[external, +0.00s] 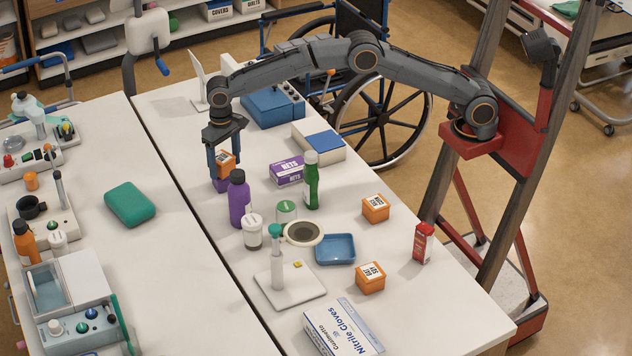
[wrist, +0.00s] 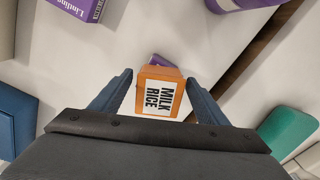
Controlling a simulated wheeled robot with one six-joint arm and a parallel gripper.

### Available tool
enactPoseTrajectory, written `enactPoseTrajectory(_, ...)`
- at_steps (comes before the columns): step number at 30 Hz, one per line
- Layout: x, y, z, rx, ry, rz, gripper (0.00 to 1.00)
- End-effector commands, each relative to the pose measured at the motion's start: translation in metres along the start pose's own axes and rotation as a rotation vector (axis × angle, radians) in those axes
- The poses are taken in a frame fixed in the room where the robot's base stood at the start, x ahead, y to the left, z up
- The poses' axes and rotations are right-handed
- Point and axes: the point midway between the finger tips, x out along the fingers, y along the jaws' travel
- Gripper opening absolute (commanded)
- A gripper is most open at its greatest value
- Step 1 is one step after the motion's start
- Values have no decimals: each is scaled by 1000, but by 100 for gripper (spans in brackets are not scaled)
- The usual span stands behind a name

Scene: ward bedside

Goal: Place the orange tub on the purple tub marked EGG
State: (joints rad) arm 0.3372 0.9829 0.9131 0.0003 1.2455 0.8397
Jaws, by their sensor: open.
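An orange tub (external: 227,164) with a white label sits on top of a purple tub (external: 221,186) at the back left of the table. In the wrist view the orange tub (wrist: 159,92) reads MILK RICE, and a purple sliver (wrist: 161,60) shows just past it. The purple tub is mostly hidden, and no EGG marking is readable. My gripper (external: 226,160) points down with its fingers on either side of the orange tub. In the wrist view my gripper (wrist: 158,85) is open, with gaps between fingers and tub.
A purple bottle (external: 239,199) stands close in front of the tubs. Two more orange tubs (external: 375,208) (external: 370,277) stand farther right. A blue box (external: 272,106) lies behind.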

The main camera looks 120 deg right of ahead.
Motion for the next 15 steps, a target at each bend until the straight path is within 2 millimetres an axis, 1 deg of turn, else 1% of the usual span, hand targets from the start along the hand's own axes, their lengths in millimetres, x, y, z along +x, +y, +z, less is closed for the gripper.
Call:
enactPoseTrajectory(4,-4,0,0,0,1,-1,69)
enactPoseTrajectory(8,-16,-1,0,0,1,-2,69)
enactPoseTrajectory(11,-35,-1,-1,0,3,-3,69)
enactPoseTrajectory(15,-65,-1,-1,0,3,-4,69)
